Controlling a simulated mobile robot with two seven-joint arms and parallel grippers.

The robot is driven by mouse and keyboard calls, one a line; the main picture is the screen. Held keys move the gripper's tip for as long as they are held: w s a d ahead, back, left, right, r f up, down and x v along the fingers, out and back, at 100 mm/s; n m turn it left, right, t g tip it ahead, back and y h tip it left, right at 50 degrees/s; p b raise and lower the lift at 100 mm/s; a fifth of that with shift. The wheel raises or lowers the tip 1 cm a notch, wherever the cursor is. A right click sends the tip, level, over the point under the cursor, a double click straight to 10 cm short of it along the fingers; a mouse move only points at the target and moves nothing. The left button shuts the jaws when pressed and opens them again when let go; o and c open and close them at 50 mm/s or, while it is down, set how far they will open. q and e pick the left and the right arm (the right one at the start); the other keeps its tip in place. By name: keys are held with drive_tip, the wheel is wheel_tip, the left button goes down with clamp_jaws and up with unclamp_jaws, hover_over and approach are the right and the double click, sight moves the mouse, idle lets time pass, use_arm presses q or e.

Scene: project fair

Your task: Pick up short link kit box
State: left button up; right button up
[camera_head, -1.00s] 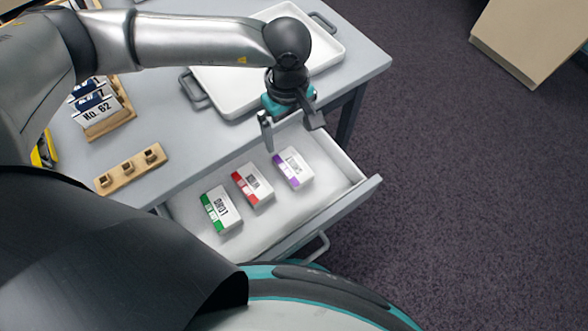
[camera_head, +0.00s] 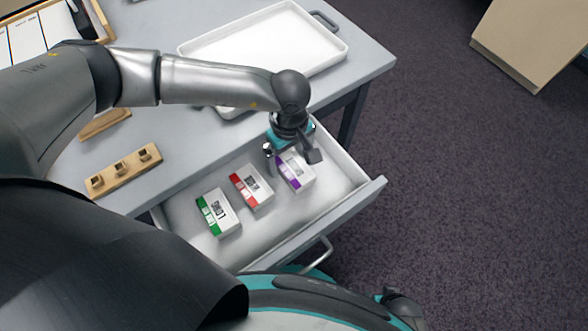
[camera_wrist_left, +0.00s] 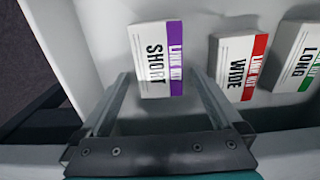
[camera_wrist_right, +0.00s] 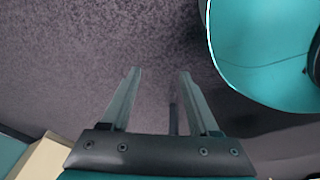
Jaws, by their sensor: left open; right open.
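The short link kit box (camera_head: 297,172) is white with a purple band and lies in the open drawer (camera_head: 325,193), the rightmost of three boxes. In the left wrist view the box (camera_wrist_left: 152,62) reads "SHORT", and its lower part lies between the finger lines. My left gripper (camera_head: 290,154) is open above the box, with one finger on each side; I cannot tell whether they touch it. It also shows in the left wrist view (camera_wrist_left: 158,88). My right gripper (camera_wrist_right: 158,85) is open and empty over the dark carpet.
A red-banded WIDE box (camera_head: 251,186) and a green-banded LONG box (camera_head: 219,212) lie left of the short box. The drawer walls stand close around them. A white tray (camera_head: 262,48) and a wooden block with pegs (camera_head: 123,170) are on the table.

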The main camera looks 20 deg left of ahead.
use_arm(q)
drive_tip(key=shift+f+b, duration=0.3)
drive_tip(key=shift+f, duration=0.8)
drive_tip(key=shift+c, duration=0.2)
drive_tip(key=c, duration=1.3)
drive_tip(key=shift+c, duration=0.3)
drive_tip(key=shift+r, duration=0.15)
